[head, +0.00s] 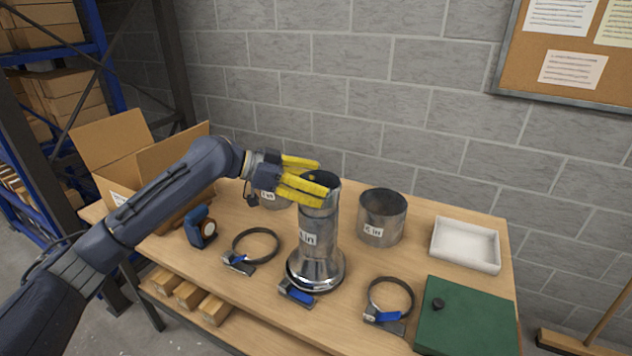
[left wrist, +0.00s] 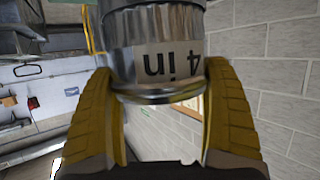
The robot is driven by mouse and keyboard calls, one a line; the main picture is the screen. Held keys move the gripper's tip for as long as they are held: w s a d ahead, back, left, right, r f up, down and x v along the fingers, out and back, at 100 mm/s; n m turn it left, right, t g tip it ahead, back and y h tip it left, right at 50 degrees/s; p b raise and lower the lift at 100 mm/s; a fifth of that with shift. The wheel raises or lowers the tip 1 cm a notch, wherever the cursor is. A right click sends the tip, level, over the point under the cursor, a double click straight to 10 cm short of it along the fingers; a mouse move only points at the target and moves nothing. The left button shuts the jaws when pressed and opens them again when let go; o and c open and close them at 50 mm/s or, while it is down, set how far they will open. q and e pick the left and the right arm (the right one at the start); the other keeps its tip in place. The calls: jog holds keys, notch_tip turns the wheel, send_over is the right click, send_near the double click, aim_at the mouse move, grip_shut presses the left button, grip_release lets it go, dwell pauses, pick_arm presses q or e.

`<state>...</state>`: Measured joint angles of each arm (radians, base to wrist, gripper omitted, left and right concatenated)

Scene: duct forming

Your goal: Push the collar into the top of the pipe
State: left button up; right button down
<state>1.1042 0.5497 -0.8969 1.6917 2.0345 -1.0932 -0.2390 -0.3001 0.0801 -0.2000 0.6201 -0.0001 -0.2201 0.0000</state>
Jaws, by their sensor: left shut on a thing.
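The metal pipe (head: 318,236), labelled "4 in", stands upright on a shiny flared base (head: 316,271) on the bench. My left gripper (head: 308,182) has its yellow fingers shut on the metal collar at the top of the pipe. In the left wrist view the collar's rounded rim (left wrist: 158,97) lies between both fingers, with the label upside down beside it. The collar looks in line with the pipe. The fingers hide much of the joint, so I cannot tell how deep the collar sits. My right gripper is not in view.

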pick_arm(q)
jog(key=shift+f, duration=1.05)
dwell(1.8)
jog(key=o, duration=1.1)
jog(key=shift+c, duration=0.2)
jog(key=v, duration=1.2)
